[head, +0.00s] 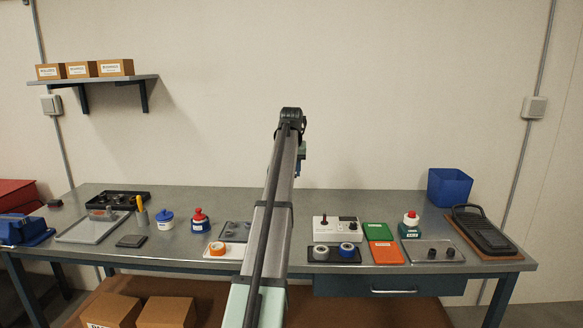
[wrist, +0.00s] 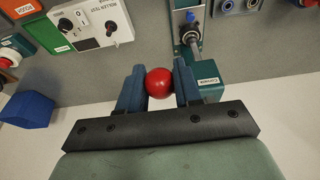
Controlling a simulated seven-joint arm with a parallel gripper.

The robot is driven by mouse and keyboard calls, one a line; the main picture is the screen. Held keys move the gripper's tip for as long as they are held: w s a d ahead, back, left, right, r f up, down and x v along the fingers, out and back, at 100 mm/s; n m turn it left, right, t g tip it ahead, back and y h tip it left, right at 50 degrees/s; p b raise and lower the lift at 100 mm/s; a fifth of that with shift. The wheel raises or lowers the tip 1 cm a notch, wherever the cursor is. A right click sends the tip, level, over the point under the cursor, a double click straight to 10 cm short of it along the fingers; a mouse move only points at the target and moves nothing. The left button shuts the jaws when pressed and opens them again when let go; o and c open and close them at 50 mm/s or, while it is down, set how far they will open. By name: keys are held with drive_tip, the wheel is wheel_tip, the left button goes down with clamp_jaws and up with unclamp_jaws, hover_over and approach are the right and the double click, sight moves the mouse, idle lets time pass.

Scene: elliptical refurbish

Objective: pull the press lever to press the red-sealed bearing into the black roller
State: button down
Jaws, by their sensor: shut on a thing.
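My gripper (wrist: 159,84) is shut on a red ball knob (wrist: 159,83), which sits between its two blue fingers in the wrist view. The knob appears to be the press lever's end; the lever's rod is hidden behind it. A green press body (wrist: 207,78) with a white label stands just right of the fingers. A metal shaft (wrist: 196,48) and a dark ring-shaped part (wrist: 189,37) show above it. I cannot make out the red-sealed bearing or the black roller for certain. In the head view my arm hides the press and the gripper.
The white roller test box (head: 336,229) stands right of my arm, beside green (head: 376,231) and orange (head: 384,253) mats. A blue bin (head: 450,187) is at the back right. The wall is close behind the bench.

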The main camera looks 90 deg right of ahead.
drive_tip(key=shift+f, duration=0.1)
idle(0.3)
drive_tip(key=shift+a+f, duration=0.35)
drive_tip(key=shift+f, duration=0.3)
drive_tip(key=shift+a+f, duration=0.3)
drive_tip(key=shift+f, duration=0.3)
drive_tip(key=shift+a+f, duration=0.1)
drive_tip(key=shift+f, duration=0.1)
drive_tip(key=shift+a+f, duration=0.2)
drive_tip(key=shift+f, duration=0.4)
drive_tip(key=shift+a+f, duration=0.15)
drive_tip(key=shift+f, duration=0.6)
drive_tip(key=shift+a+f, duration=0.15)
drive_tip(key=shift+f, duration=1.45)
